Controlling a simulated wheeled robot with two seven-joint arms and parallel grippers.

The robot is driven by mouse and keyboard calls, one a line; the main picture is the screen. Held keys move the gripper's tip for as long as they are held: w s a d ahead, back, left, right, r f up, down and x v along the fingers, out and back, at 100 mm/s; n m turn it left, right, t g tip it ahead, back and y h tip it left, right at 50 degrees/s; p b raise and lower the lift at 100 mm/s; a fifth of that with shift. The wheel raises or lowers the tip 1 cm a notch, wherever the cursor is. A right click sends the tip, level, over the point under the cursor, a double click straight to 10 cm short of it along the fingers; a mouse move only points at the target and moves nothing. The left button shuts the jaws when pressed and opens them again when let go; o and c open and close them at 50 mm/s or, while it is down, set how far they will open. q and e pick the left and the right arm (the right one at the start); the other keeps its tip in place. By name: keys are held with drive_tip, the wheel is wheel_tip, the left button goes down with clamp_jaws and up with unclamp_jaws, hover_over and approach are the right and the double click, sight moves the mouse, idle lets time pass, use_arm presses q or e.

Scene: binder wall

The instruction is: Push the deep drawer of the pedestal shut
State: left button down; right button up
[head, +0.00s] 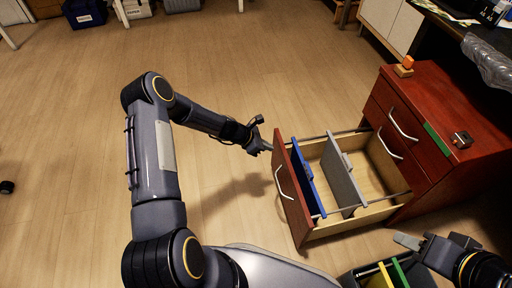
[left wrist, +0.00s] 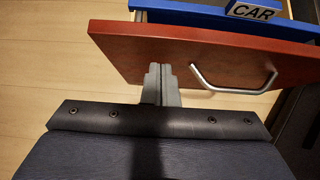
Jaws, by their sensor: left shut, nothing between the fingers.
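The red-brown pedestal (head: 455,100) stands at the right in the head view. Its deep drawer (head: 292,198) is pulled far out to the left, with a metal handle on its front. A blue hanging file (head: 308,178) and a grey one (head: 343,172) are inside. My left gripper (head: 268,146) is shut and empty at the far end of the drawer front. In the left wrist view its fingers (left wrist: 160,80) point at the drawer front (left wrist: 200,52), left of the handle (left wrist: 232,82); I cannot tell whether they touch. My right gripper (head: 408,241) is at the lower right, its opening unclear.
A stapler-like metal item (head: 461,139), a green strip (head: 437,139) and an orange-topped block (head: 404,66) are on the pedestal top. A dark bin with coloured files (head: 390,274) stands below the drawer.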

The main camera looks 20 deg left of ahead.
use_arm(q)
drive_tip(key=shift+w+d, duration=0.5)
drive_tip(key=shift+d, duration=0.3)
use_arm(e)
drive_tip(key=shift+f, duration=0.3)
